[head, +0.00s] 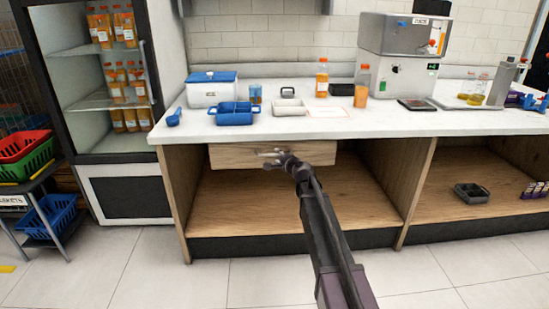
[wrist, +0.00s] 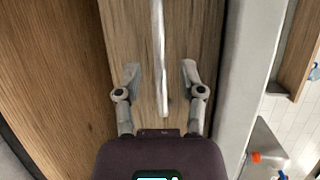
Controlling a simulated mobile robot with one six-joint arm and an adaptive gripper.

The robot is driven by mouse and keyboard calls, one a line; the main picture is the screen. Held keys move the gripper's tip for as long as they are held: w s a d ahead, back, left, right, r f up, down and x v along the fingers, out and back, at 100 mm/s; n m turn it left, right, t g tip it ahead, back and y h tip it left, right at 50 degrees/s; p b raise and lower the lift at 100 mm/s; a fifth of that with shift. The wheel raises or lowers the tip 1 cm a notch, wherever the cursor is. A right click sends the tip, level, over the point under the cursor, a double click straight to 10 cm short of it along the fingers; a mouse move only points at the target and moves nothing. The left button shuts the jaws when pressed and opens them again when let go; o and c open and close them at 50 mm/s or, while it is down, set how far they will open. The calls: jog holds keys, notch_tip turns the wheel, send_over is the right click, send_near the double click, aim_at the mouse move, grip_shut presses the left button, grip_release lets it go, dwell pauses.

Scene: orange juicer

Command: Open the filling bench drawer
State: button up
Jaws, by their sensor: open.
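The filling bench drawer (head: 318,153) is a light wooden front just under the white worktop. It looks shut, with no drawer inside showing. Its pale bar handle (wrist: 159,60) runs up the middle of the wrist view, against the wooden front (wrist: 128,35). My gripper (head: 272,156) is at the drawer front in the head view and hides part of it. In the wrist view my gripper (wrist: 159,78) is open, with one finger on each side of the handle. Both fingers look apart from the bar. Whether the fingertips touch the wood cannot be told.
The white worktop (head: 200,127) overhangs the drawer and shows as a pale edge beside it in the wrist view. A blue tray (head: 234,118) and bottles stand on it. The shelf below (head: 230,205) is empty. A fridge (head: 100,90) stands left. The floor in front is clear.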

aim_at(275, 155)
jog(key=shift+x, duration=1.6)
grip_shut()
